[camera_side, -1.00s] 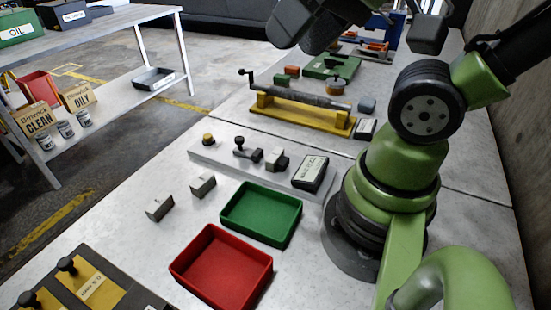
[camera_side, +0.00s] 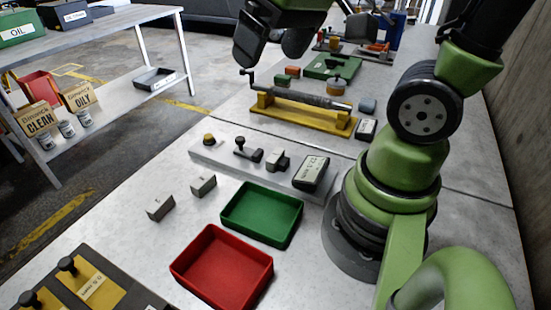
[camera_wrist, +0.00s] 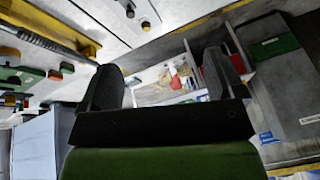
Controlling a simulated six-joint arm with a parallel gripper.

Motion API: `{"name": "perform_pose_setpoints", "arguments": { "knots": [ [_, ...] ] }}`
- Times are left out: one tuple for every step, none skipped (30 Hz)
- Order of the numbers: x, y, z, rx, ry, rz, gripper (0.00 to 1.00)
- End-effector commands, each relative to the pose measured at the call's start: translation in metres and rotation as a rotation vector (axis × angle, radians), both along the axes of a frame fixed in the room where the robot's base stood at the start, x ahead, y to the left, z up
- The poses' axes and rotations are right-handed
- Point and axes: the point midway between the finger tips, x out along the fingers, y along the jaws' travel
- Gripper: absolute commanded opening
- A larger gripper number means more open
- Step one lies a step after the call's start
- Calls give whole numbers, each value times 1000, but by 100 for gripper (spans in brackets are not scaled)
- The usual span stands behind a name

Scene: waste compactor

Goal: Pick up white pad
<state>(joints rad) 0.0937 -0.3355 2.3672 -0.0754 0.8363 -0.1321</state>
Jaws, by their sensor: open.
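I cannot tell for sure which thing is the white pad. My gripper (camera_side: 271,50) is high over the far part of the bench, well away from both blocks. In the wrist view my gripper (camera_wrist: 161,82) has its two fingers wide apart with nothing between them. The pale blocks cannot be made out in the wrist view.
A green tray (camera_side: 262,213) and a red tray (camera_side: 222,268) lie right of the blocks. A grey control panel (camera_side: 225,160) with a knob and levers lies behind them. A yellow-framed roller (camera_side: 303,110) stands farther back. Bench around the blocks is clear.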

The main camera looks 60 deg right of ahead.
Motion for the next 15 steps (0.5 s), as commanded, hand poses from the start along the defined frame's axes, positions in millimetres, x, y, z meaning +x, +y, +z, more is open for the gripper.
{"name": "perform_pose_setpoints", "arguments": {
  "knots": [
    [10,-8,-13,-21,63,11,88],
    [16,-13,-19,-36,91,25,88],
    [23,-19,-30,-52,132,42,88],
    [28,-24,-38,-63,163,55,88],
    [33,-29,-46,-73,194,70,88],
    [38,-36,-58,-83,234,90,88],
    [41,-41,-67,-90,264,107,88],
    [44,-46,-77,-95,295,123,88],
    [47,-52,-90,-100,331,144,88],
    [49,-56,-99,-103,357,160,88],
    [50,-60,-108,-104,382,176,88],
    [51,-65,-120,-104,411,195,88],
    [52,-68,-127,-104,431,208,88],
    [52,-70,-134,-104,448,222,88],
    [52,-73,-142,-103,467,237,88]
  ]
}}
